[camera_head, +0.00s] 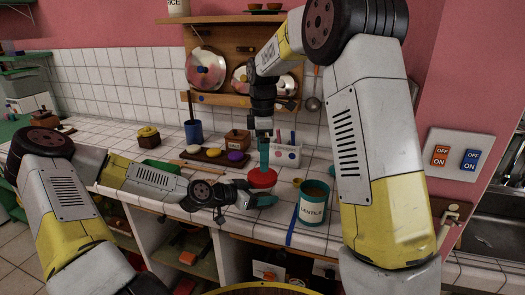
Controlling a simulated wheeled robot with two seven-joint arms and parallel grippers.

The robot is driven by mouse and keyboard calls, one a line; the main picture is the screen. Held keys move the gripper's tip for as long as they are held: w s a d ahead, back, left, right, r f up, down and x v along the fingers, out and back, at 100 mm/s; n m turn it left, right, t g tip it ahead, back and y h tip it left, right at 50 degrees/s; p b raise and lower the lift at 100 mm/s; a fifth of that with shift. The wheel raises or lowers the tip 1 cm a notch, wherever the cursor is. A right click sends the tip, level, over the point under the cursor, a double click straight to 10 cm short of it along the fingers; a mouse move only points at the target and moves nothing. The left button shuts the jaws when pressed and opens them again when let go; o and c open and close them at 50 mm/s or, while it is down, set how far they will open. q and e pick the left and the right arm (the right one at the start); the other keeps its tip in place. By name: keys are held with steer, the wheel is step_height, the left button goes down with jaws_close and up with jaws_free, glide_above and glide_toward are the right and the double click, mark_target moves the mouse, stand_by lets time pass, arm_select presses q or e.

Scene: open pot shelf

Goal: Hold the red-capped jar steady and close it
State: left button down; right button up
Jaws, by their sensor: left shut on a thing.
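The red cap (262,178) of the jar shows near the front edge of the tiled counter, and the jar body below it is mostly hidden by my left gripper. My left gripper (258,200) comes in low from the left, with its teal fingers shut on the jar just under the red cap. My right gripper (264,155) points down from above, with its teal fingertips right over the red cap. I cannot tell whether these tips touch the cap or how far they are apart. I cannot tell how the cap sits on the jar.
A teal-labelled lentils canister (313,207) stands to the right near the counter edge, with a blue strip (292,228) beside it. Behind are a dark tray (214,156) with colored lumps, a blue cup (193,131), and a white spotted holder (287,155). Pot lids (205,68) hang on a wooden rack.

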mark_target(262, 175)
step_height(262, 175, down, 7)
steer(key=shift+f, duration=0.1)
stand_by(0.3)
steer(key=c, duration=1.3)
steer(key=m, duration=0.7)
steer(key=shift+c, duration=0.2)
steer(key=o, duration=1.3)
steer(key=shift+a, duration=0.1)
steer(key=shift+o, duration=0.2)
